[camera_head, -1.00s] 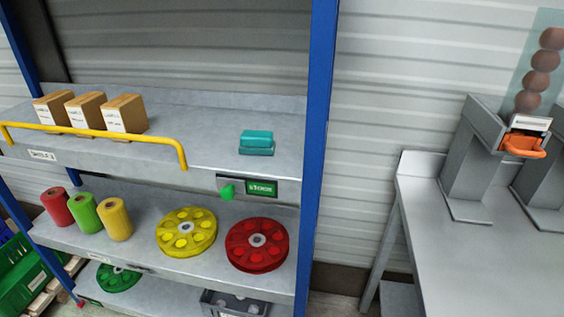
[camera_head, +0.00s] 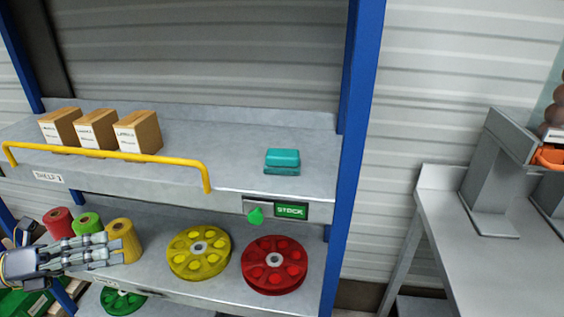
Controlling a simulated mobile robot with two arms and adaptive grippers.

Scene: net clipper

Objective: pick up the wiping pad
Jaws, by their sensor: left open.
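The wiping pad looks like a small teal block (camera_head: 282,160) with a visible seam, so it may be two pads stacked. It lies flat on the right part of the upper shelf (camera_head: 225,170), with nothing touching it. My left gripper (camera_head: 118,250) has come in at the lower left, in front of the lower shelf. It is open and empty, below and well to the left of the teal block. Its fingers overlap the view of the red, green and yellow rolls. My right gripper is not in view.
Cardboard boxes (camera_head: 138,132) stand on the upper shelf's left side behind a yellow rail (camera_head: 110,154). A blue post (camera_head: 357,150) bounds the shelf on the right. Yellow (camera_head: 198,270) and red reels (camera_head: 290,285) lie on the lower shelf. A grey table (camera_head: 500,265) stands at right.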

